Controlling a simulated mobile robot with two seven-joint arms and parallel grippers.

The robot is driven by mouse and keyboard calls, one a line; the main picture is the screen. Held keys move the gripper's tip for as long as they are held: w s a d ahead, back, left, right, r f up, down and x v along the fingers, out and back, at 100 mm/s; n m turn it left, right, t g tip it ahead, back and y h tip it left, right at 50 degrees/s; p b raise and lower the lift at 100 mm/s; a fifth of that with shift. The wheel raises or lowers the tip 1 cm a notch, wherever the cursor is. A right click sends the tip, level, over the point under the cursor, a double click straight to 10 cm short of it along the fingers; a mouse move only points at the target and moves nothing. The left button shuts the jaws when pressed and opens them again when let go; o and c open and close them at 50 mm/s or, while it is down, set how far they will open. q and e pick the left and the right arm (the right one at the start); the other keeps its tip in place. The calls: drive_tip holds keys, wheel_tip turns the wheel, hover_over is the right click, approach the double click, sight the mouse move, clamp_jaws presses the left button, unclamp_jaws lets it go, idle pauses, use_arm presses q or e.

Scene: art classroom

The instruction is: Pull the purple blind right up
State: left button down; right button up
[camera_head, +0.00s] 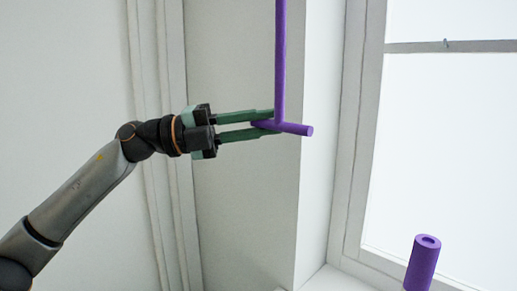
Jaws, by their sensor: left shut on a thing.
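A purple pull handle hangs in front of the wall beside the window, with a long upright purple rod (280,60) and a short crossbar (298,129) at its lower end, like an upside-down T. My left gripper (272,122) comes in from the left with its green fingers shut on the crossbar near the foot of the rod. The rod runs out of the top of the view. A purple cylinder (421,265) with a hole in its end shows at the lower right in front of the window; its lower part is cut off. I cannot tell whether it belongs to the blind. My right gripper is not in view.
The window (450,140) with a grey frame and a crossbar fills the right side. A pale wall corner stands right behind the handle. A white sill (327,282) shows at the bottom. The air below the handle is clear.

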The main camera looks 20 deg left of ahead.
use_arm(q)
wheel_tip(320, 180, up, 14)
drive_tip(key=shift+r, duration=0.2)
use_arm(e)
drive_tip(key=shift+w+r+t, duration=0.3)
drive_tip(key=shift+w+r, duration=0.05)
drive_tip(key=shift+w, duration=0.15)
use_arm(q)
drive_tip(key=shift+s+a+r, duration=0.1)
drive_tip(key=c, duration=0.8)
unclamp_jaws()
drive_tip(key=shift+c, duration=0.2)
drive_tip(key=shift+o, duration=0.2)
drive_tip(key=shift+f, duration=0.2)
drive_tip(key=b+v, duration=0.2)
drive_tip(key=v, duration=1)
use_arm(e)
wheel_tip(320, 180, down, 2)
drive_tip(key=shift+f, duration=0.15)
